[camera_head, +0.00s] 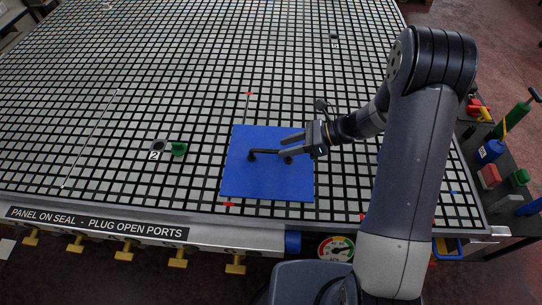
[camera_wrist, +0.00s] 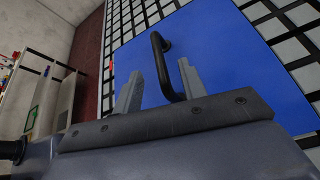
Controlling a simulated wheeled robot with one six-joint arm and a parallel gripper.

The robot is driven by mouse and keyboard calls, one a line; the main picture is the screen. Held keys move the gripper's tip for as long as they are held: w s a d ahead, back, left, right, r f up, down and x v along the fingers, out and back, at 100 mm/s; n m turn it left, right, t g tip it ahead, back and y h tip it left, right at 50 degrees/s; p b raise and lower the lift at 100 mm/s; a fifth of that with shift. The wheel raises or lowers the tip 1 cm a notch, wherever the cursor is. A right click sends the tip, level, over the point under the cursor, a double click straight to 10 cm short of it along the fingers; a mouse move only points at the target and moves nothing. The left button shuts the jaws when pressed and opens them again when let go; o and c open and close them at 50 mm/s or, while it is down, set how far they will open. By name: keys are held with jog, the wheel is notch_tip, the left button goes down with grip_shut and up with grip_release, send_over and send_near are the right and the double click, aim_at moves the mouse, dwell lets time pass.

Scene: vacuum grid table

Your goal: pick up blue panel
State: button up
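The blue panel (camera_head: 265,180) lies flat on the vacuum grid table (camera_head: 150,60), near its front edge. A black bar handle (camera_head: 262,153) stands on the panel. My gripper (camera_head: 284,155) is over the panel at the handle's right end. In the wrist view, the blue panel (camera_wrist: 225,60) fills the upper right and the handle (camera_wrist: 160,60) reaches down between the two grey fingers of my gripper (camera_wrist: 158,85). The fingers are apart, with visible gaps beside the handle.
A label strip (camera_head: 95,223) and several yellow valves (camera_head: 125,254) line the front edge. A dark side shelf with tools and a blue bottle (camera_head: 489,152) stands at right. The far grid is mostly clear.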

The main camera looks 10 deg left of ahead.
aim_at(270, 150)
jog(key=shift+p+x, duration=0.9)
jog(key=shift+x, duration=2.2)
jog(key=shift+r, duration=0.1)
jog(key=shift+c, duration=0.6)
grip_shut()
